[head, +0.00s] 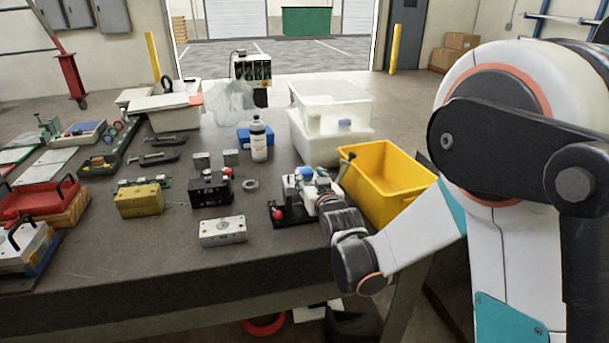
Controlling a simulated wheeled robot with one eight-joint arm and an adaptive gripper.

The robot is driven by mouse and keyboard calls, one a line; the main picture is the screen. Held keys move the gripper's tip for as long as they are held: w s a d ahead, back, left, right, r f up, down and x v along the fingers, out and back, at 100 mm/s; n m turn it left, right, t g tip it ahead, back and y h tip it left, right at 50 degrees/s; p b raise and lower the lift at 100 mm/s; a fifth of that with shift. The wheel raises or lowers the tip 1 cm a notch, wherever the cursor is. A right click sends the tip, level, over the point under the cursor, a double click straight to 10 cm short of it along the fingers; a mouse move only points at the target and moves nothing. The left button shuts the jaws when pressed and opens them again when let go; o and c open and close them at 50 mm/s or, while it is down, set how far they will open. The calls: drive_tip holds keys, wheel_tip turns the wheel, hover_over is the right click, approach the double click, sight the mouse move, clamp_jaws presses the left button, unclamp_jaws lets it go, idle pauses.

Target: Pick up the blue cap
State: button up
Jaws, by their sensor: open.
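A small blue cap-like piece (305,173) shows at the far end of my gripper (305,184), near the right front of the bench. My gripper points away from me over a black plate with a red knob (278,213). The jaws are open. The blue piece is at or just beyond the fingertips; I cannot tell whether they touch it. The wrist hides part of the fixture below. Another small blue item (345,123) lies in or behind the translucent bin at the back.
A yellow bin (385,178) stands close to the right of my gripper. A white bottle (258,140), a black block (211,189), a silver block (223,231) and a brass block (139,200) stand to the left. The front strip of the bench (150,265) is clear.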

sight(306, 172)
drive_tip(key=shift+f+b+x, duration=0.15)
drive_tip(key=shift+b+x, duration=0.4)
drive_tip(key=shift+x, duration=1)
drive_tip(key=shift+f+b+x, duration=0.1)
drive_tip(key=shift+b+x, duration=0.4)
drive_tip(key=shift+x, duration=1)
drive_tip(key=c, duration=0.5)
